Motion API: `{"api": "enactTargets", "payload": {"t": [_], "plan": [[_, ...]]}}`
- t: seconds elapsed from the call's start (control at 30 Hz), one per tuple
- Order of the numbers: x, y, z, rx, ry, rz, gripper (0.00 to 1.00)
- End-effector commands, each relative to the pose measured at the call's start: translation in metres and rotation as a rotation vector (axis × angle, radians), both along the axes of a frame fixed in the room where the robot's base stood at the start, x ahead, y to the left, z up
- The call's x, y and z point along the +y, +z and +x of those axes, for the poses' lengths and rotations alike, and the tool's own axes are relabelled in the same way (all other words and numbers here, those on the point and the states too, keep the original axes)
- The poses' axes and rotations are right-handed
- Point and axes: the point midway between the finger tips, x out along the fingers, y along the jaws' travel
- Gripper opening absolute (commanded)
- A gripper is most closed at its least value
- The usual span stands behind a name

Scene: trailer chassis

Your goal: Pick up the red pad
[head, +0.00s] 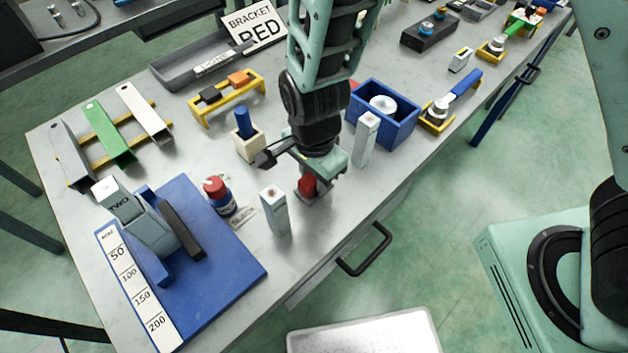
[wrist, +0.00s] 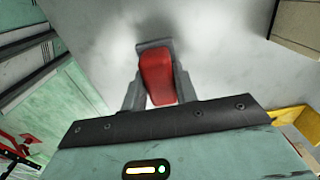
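The red pad (wrist: 157,77) sits between the two fingers of my gripper (wrist: 160,80) in the wrist view. The fingers lie close along both its sides and look shut on it. A grey piece shows at the pad's far end, and I cannot tell if it belongs to the pad or to a holder. In the head view the red pad (head: 307,186) is low at the table's front edge, beneath my gripper (head: 312,180). The fingers are largely hidden there, and I cannot tell if the pad is clear of the table.
A pale upright post (head: 275,210) stands left of my gripper, and another post (head: 366,140) stands right of it. A blue bin (head: 400,128) is behind that one. A red-capped bottle (head: 220,195) and blue mat (head: 225,270) are left. A drawer handle (head: 365,252) juts out below.

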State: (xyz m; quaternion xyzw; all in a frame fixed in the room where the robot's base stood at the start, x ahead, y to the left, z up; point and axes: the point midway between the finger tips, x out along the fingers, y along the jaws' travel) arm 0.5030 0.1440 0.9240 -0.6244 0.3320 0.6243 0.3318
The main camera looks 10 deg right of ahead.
Motion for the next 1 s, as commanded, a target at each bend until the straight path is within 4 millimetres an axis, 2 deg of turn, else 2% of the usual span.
{"api": "enactTargets", "payload": {"t": [0.23,0.33,0.73,0.87,1.0], "plan": [[0.000,0.001,0.000,-0.001,0.000,0.001,0.00],[0.001,0.009,0.001,-0.002,0.001,0.002,0.00],[0.001,0.082,0.000,-0.002,0.002,0.004,0.00],[0.001,0.096,0.000,-0.001,0.001,0.002,0.00],[0.000,0.101,0.000,-0.001,0.001,0.001,0.00]]}}
